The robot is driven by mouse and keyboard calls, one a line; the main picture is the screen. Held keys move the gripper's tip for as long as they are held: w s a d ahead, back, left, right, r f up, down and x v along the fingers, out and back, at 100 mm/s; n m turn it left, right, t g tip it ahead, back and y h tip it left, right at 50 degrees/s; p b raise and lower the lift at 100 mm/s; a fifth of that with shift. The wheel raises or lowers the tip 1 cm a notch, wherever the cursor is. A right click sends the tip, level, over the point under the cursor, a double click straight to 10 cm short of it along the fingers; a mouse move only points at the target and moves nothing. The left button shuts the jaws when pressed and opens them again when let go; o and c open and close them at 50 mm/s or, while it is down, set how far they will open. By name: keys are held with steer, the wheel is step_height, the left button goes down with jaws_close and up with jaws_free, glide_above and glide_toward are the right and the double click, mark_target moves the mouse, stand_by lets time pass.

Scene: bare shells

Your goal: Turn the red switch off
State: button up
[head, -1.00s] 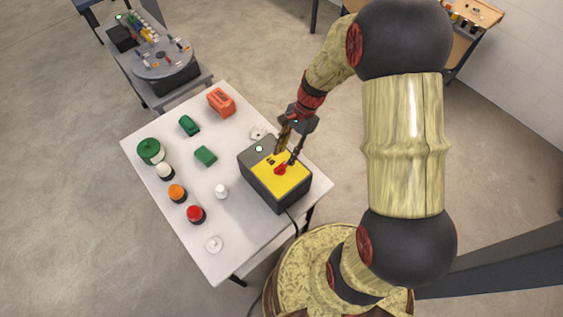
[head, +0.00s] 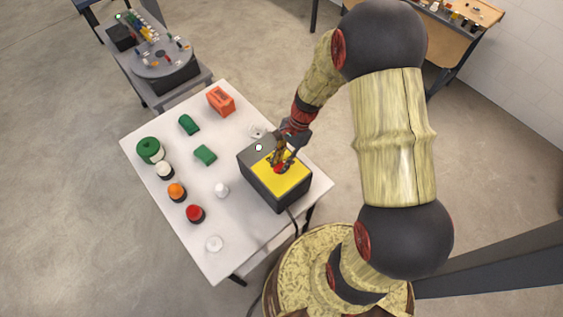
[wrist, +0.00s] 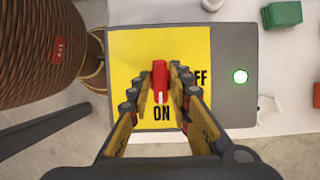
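The red switch (wrist: 160,78) is a small lever on the yellow plate (wrist: 190,40) of a dark grey box (head: 257,181). Its white-marked end points towards the word ON in the wrist view; the word OFF is partly hidden behind my right finger. In the head view the red switch (head: 279,169) is partly covered by my gripper (head: 281,162). My gripper (wrist: 159,74) is open, with one finger on each side of the switch. A narrow gap shows at both sides. The round lamp (wrist: 240,76) on the box's grey strip is lit, whitish with a green rim.
The white table (head: 232,232) also holds red (head: 195,213), orange (head: 177,192) and white buttons, green blocks (head: 205,155) and an orange block (head: 221,101), all left of or beyond the box. A cable runs from the box's near side.

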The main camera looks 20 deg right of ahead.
jaws_close()
steer(key=shift+n, duration=0.3)
steer(key=n+g+p, duration=0.1)
steer(key=n, duration=0.2)
steer(key=shift+w+a+h, duration=0.1)
steer(key=shift+h, duration=0.2)
steer(key=n, duration=0.2)
steer(key=n+g+h, duration=0.1)
steer(key=n, duration=0.2)
steer(key=shift+a+g+p, duration=0.1)
steer(key=shift+g+p, duration=0.2)
steer(key=shift+p, duration=0.05)
steer(key=n+h, duration=0.1)
steer(key=n, duration=0.1)
steer(key=n+h, duration=0.1)
steer(key=n, duration=0.2)
steer(key=shift+w+a+g+p, duration=0.1)
steer(key=shift+g+p, duration=0.2)
steer(key=shift+p, duration=0.05)
steer(key=shift+a+n+h, duration=0.1)
steer(key=shift+n+h, duration=1)
steer(key=shift+n, duration=1.4)
